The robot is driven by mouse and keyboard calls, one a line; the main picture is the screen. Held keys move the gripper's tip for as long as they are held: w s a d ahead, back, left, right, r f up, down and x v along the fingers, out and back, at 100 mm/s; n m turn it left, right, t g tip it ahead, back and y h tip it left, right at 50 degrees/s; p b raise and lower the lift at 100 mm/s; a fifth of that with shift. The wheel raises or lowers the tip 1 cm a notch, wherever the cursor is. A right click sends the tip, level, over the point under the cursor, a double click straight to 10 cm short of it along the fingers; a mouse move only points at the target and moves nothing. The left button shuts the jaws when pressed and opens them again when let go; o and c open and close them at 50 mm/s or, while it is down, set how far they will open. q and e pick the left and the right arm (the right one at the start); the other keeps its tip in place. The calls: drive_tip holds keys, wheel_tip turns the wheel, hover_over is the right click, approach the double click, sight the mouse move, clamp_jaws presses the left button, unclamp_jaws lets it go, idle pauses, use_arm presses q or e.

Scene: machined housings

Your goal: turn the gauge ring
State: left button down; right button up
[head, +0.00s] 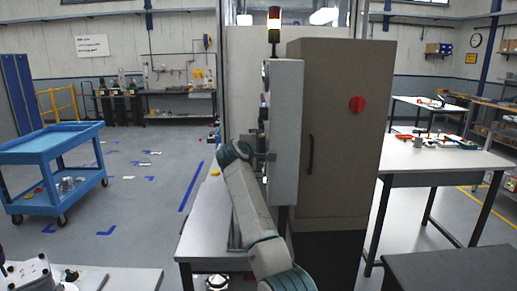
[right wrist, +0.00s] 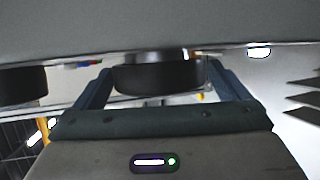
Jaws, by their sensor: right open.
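A dark, round ring-like part (right wrist: 158,76) sits between the two fingers of my right gripper (right wrist: 160,84) in the right wrist view. I take it for the gauge ring, but its face and markings are hidden. Gaps show between the ring and both fingers. A similar dark round part (right wrist: 22,84) is at the left edge, outside the fingers. In the head view my right gripper (head: 266,158) is at the left side of a tall grey panel (head: 286,130); the ring cannot be made out there. My left gripper is not in view.
A tall brown cabinet (head: 345,110) with a red knob (head: 356,104) stands right of the panel. A grey bench (head: 205,215) is below my right arm. A blue cart (head: 45,150) is at left, a white table (head: 440,160) at right. Floor between cart and bench is clear.

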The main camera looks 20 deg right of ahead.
drive_tip(key=c, duration=1)
drive_tip(key=shift+r+n+g+y+p, duration=0.15)
drive_tip(key=shift+n+g+y+p, duration=0.35)
drive_tip(key=shift+g+p, duration=0.7)
drive_tip(key=shift+g+y+p, duration=0.6)
drive_tip(key=shift+g+p, duration=0.3)
drive_tip(key=shift+g, duration=0.3)
drive_tip(key=shift+f+n, duration=0.25)
drive_tip(key=shift+n, duration=0.05)
